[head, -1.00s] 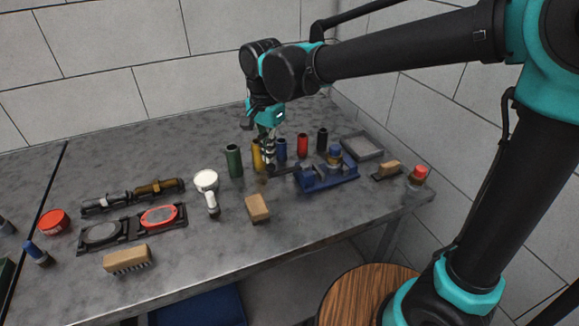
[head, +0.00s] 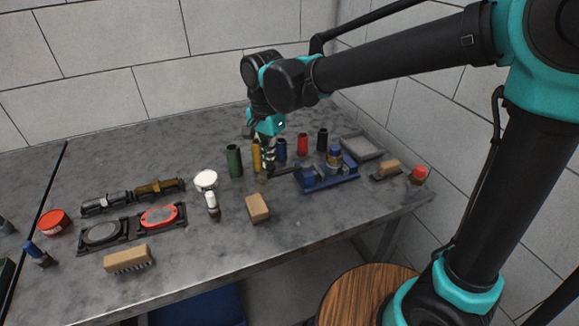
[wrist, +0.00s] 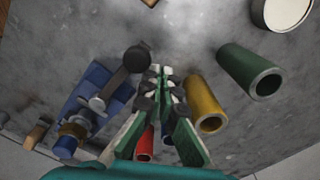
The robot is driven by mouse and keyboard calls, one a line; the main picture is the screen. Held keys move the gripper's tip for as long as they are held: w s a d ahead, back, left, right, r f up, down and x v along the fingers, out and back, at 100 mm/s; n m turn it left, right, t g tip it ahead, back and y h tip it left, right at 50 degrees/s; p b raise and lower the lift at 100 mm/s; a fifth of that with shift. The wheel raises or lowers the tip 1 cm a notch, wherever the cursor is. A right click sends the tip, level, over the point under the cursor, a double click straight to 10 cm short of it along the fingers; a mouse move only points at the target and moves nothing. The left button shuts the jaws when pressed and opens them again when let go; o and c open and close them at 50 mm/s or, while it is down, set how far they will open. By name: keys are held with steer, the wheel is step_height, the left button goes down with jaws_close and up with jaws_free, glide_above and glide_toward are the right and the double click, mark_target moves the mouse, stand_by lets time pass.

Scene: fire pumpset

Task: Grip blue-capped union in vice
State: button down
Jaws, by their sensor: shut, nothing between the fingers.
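The blue vice (head: 335,181) stands on the bench at the right, its dark handle (head: 285,171) pointing left. A union with a brass ring and blue end (head: 334,157) stands upright at the vice; I cannot tell how firmly its jaws hold it. In the wrist view the vice (wrist: 92,85) is left of my gripper, with the union (wrist: 72,132) at its lower end. My gripper (head: 269,170) is shut and empty, low beside the handle's end. In the wrist view my fingertips (wrist: 158,72) are just right of the dark handle (wrist: 125,72); contact is unclear.
Green (head: 234,160), yellow (head: 256,155), blue, red (head: 302,144) and black tubes stand close around my gripper. A grey tray (head: 362,147) and red-capped union (head: 418,175) are at right. Another blue-capped piece (head: 37,253) is far left.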

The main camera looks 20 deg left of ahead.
steer(key=shift+s, duration=0.1)
stand_by(0.4)
steer(key=shift+s+d, duration=0.45)
steer(key=shift+s, duration=0.4)
steer(key=shift+w, duration=0.1)
stand_by(0.5)
steer(key=shift+w+a, duration=0.35)
steer(key=shift+w, duration=0.2)
step_height(320, 180, up, 7)
stand_by(0.8)
